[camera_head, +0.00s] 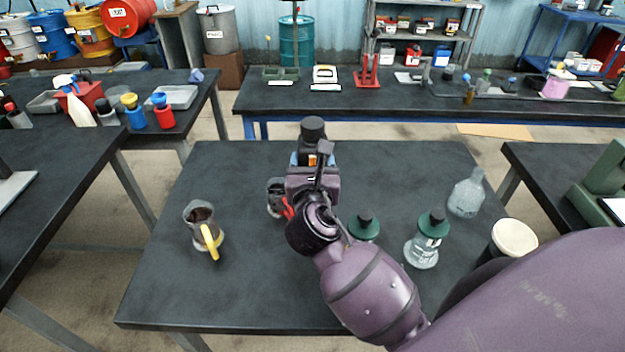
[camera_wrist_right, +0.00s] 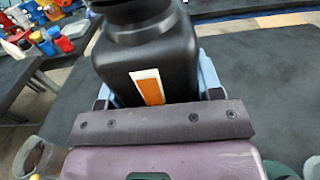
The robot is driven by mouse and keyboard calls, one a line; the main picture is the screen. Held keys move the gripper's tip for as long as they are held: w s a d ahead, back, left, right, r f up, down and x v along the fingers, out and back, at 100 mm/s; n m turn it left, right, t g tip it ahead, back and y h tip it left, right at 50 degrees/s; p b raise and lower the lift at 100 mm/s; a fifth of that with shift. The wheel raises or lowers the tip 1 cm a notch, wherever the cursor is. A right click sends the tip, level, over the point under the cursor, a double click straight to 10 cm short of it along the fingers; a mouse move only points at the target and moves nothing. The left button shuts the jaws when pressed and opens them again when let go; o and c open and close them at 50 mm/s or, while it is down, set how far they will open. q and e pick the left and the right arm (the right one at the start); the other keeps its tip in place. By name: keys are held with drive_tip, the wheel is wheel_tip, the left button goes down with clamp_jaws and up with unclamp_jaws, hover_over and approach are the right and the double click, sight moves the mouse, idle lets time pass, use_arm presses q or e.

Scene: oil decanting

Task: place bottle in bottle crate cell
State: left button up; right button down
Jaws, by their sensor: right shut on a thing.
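A black square-shouldered bottle (camera_head: 313,130) with a dark cap is upright in my right gripper (camera_head: 313,158), over the far middle of the dark table. In the right wrist view the bottle (camera_wrist_right: 140,60) shows a white and orange label, and the blue fingers of my right gripper (camera_wrist_right: 160,90) are shut on its sides. The bottle's base is hidden, so I cannot tell whether it touches the table. I cannot make out a bottle crate in either view. My left gripper is not in view.
A glass jug with a yellow handle (camera_head: 203,225) stands left on the table (camera_head: 170,290). A red-handled jug (camera_head: 275,195) is partly behind my arm. Green-capped bottles (camera_head: 425,245), a clear bottle (camera_head: 466,197) and a white-lidded container (camera_head: 513,237) stand right. The far left table area is clear.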

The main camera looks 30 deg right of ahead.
wheel_tip(320, 180, down, 4)
drive_tip(key=shift+b, duration=0.5)
drive_tip(key=shift+f, duration=0.1)
drive_tip(key=shift+c, duration=1.5)
unclamp_jaws()
drive_tip(key=shift+f, duration=0.1)
